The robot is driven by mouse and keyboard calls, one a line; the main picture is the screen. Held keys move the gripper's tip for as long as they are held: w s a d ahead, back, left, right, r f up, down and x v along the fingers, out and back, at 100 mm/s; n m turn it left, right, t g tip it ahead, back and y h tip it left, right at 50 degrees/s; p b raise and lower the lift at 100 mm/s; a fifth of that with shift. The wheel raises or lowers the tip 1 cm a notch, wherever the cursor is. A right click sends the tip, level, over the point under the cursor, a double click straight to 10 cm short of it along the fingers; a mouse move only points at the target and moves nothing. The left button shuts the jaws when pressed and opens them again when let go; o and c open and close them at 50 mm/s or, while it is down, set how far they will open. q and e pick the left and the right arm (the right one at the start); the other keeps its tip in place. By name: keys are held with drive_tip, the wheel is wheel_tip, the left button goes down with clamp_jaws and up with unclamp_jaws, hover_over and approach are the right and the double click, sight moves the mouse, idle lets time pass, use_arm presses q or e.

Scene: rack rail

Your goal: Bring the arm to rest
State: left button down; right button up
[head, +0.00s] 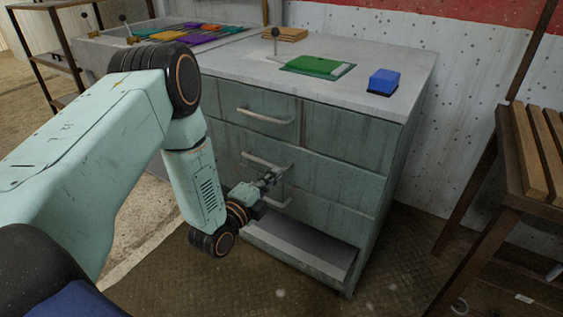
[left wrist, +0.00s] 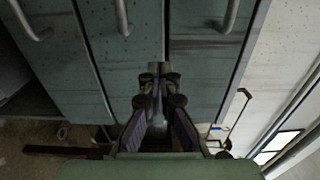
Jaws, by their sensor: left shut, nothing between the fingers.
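My left arm (head: 195,175) reaches in from the left and bends down in front of a grey-green drawer cabinet (head: 340,150). My left gripper (head: 273,177) is shut and empty, near the middle drawer handle (head: 262,161) and a lower handle partly hidden behind it. I cannot tell from the head view whether it touches the cabinet. In the left wrist view the closed fingers (left wrist: 157,75) point at the drawer fronts (left wrist: 205,75), and the handles (left wrist: 122,15) stand to either side, apart from the fingertips. My right gripper does not show.
On the cabinet top lie a green flat piece (head: 318,66) and a blue block (head: 382,81). A pale ledge (head: 300,250) juts out low at the cabinet front. A wooden-slatted bench (head: 535,150) stands at right. Floor (head: 400,260) between them is clear.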

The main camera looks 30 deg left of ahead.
use_arm(q)
drive_tip(key=s, duration=0.3)
drive_tip(key=shift+s+a+p, duration=0.15)
drive_tip(key=shift+a+p, duration=0.05)
drive_tip(key=shift+p, duration=0.15)
drive_tip(key=s+d+f+n+g, duration=0.4)
drive_tip(key=s+f+n+g, duration=0.5)
drive_tip(key=s+f+n, duration=0.4)
drive_tip(key=s+d+n+g+p, duration=0.1)
drive_tip(key=s+d+n+g, duration=0.1)
drive_tip(key=s, duration=0.9)
drive_tip(key=s+d+n+g+y+p, duration=0.1)
drive_tip(key=s+n+g+p, duration=0.1)
drive_tip(key=s+n+g, duration=0.2)
drive_tip(key=s+g, duration=0.3)
drive_tip(key=s, duration=0.3)
drive_tip(key=shift+s+d+r+y+p, duration=0.3)
drive_tip(key=shift+s+d, duration=0.05)
drive_tip(key=shift+d, duration=0.05)
